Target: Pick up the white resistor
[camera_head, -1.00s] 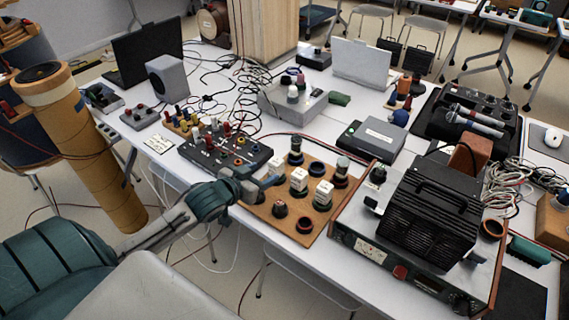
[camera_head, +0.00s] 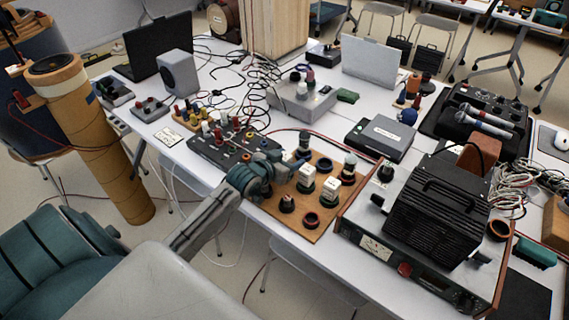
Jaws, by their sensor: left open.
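White block-shaped parts stand on a brown wooden board (camera_head: 270,207) on the table; I cannot tell for certain which one is the white resistor. One white block (camera_head: 308,172) stands on a dark round base near the middle of the board. Another white block (camera_head: 331,187) stands just to its right and nearer to me. My left gripper (camera_head: 287,171) is over the left part of the board, just left of the first white block. It is open, and its fingers are small and partly hidden by its own wrist. I see nothing held. My right gripper is out of view.
A black terminal box (camera_head: 236,150) lies behind and left of the board. A large black-topped instrument (camera_head: 440,205) stands close on the right. Dark round parts, such as a ring (camera_head: 311,220), share the board. Cables (camera_head: 255,85) lie behind.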

